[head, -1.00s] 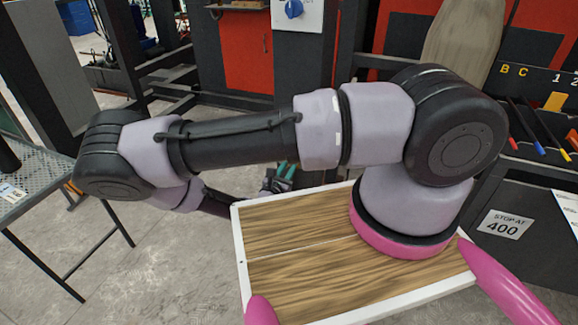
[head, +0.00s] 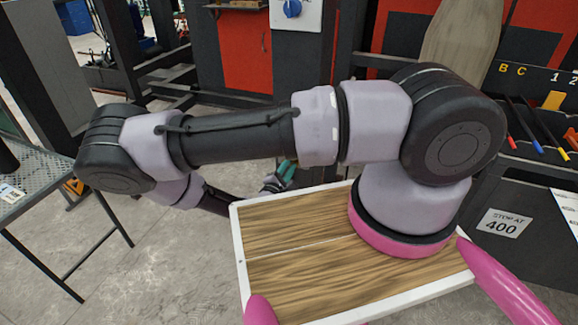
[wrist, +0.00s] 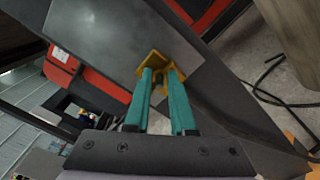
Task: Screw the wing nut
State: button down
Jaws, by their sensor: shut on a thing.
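In the wrist view, my gripper (wrist: 163,78) has its two teal fingers close together, shut on a brass-yellow wing nut (wrist: 153,61). Parts of the nut show beyond and beside the fingertips; the fingers hide its middle. The nut lies against or just in front of a flat dark grey metal plate (wrist: 105,38); I cannot tell how far it is threaded. In the head view my gripper (head: 287,172) shows only partly, low behind my arm, with teal fingers pointing up to the right. The nut cannot be made out there.
A dark machine frame with red panels (head: 245,60) stands behind my arm. A perforated metal table (head: 40,185) is at the left. The grey floor between is open.

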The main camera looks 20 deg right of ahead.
jog(key=shift+s+f+m, duration=0.1)
jog(key=shift+m, duration=0.5)
jog(key=c, duration=0.8)
grip_release()
jog(key=shift+o, duration=0.2)
